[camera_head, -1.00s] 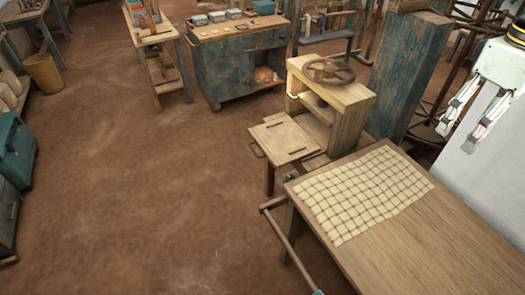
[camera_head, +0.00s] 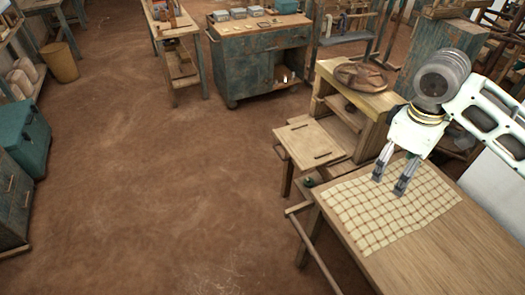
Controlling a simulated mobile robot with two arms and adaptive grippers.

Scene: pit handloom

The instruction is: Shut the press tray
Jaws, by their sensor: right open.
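The press (camera_head: 378,96) is a wooden frame with a dark round wheel (camera_head: 360,76) on top, at the right of the view. Its flat wooden tray (camera_head: 308,143) sticks out to the front left of the frame, pulled open, with dark handles on it. My right gripper (camera_head: 388,187) is open and empty, pointing down over the checked cloth, to the right of the tray and apart from it. My left gripper is not in view.
A checked cloth (camera_head: 395,208) lies on a wooden table (camera_head: 450,250) at the lower right. A blue-green cabinet (camera_head: 262,65) stands behind, a teal box (camera_head: 22,138) at the far left. The brown floor (camera_head: 140,190) at left and centre is clear.

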